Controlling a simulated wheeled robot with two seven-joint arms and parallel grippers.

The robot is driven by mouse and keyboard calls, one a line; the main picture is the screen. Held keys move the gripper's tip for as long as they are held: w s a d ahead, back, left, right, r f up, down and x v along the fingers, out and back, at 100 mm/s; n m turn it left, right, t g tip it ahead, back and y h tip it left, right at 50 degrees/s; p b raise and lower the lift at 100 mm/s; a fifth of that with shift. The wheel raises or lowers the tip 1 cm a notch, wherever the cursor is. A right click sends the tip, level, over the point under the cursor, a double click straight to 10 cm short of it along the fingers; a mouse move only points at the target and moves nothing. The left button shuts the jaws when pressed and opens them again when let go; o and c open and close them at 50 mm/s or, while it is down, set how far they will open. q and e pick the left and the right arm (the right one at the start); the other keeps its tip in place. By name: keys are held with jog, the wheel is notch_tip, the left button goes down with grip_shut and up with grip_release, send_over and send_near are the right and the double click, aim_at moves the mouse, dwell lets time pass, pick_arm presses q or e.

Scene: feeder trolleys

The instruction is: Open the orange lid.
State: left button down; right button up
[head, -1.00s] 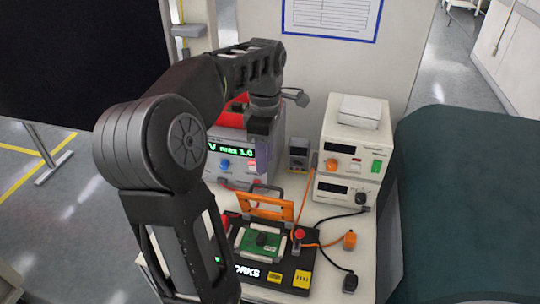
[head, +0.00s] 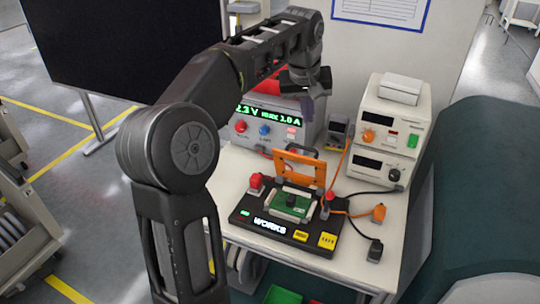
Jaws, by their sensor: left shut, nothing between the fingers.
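The orange lid (head: 300,167) is a frame with a dark handle and stands raised, tilted up at the back of the black test fixture (head: 262,232). A green circuit board (head: 293,204) lies uncovered in the fixture in front of it. My left gripper (head: 313,106) is shut and empty, in the air above and behind the lid, in front of the power supply, apart from the lid. My right gripper is not in view.
A grey power supply (head: 268,132) with a green display stands behind the fixture. Stacked cream instruments (head: 386,135) stand at the right, with orange and black cables (head: 352,213) running to the fixture's right side. A multimeter (head: 338,130) stands between them.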

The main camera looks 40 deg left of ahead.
pick_arm(q)
jog(key=m, duration=0.2)
jog(key=a+r+m, duration=0.1)
jog(key=m, duration=0.1)
jog(key=shift+r+t, duration=0.2)
jog(key=shift+t, duration=0.1)
jog(key=shift+w+f, duration=0.1)
notch_tip(320, 180, down, 9)
jog(key=p, duration=0.2)
jog(key=shift+f, duration=0.2)
dwell(0.5)
